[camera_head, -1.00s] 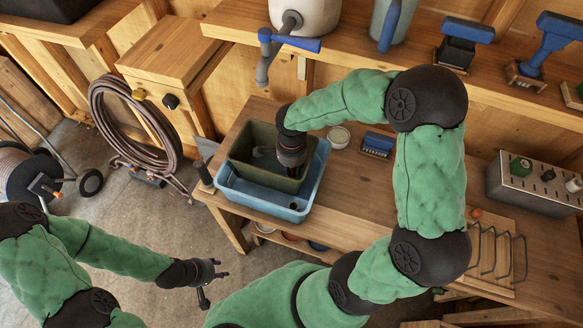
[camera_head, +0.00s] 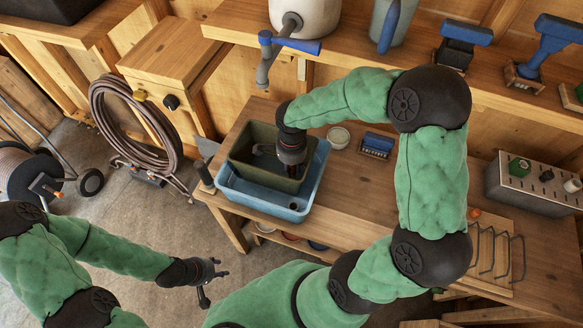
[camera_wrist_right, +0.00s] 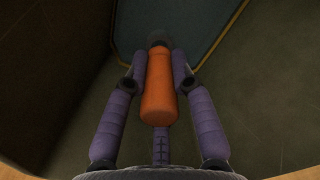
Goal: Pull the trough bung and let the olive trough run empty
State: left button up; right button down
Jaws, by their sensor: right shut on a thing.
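The olive trough (camera_head: 240,155) stands inside a blue tub (camera_head: 228,189) on the workbench. My right gripper (camera_head: 292,166) reaches down into the trough's right part, and its fingertips are hard to see in the head view. In the right wrist view my right gripper (camera_wrist_right: 158,62) is shut on an orange cylindrical bung (camera_wrist_right: 158,95), with a finger on each side. The bung's far end is dark and I cannot tell whether it is seated in a hole. The water level is unclear. My left gripper (camera_head: 213,281) is open and empty above the floor, left of the bench.
A tap with a blue lever (camera_head: 300,46) hangs behind the trough. A white cup (camera_head: 338,137) and a blue brush (camera_head: 377,144) are right of the tub. A wire rack (camera_head: 495,255) and a grey box (camera_head: 530,185) stand further right. A hose coil (camera_head: 105,120) hangs at left.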

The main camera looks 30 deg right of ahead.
jog(key=shift+r+p, duration=1.1)
jog(key=shift+r, duration=0.9)
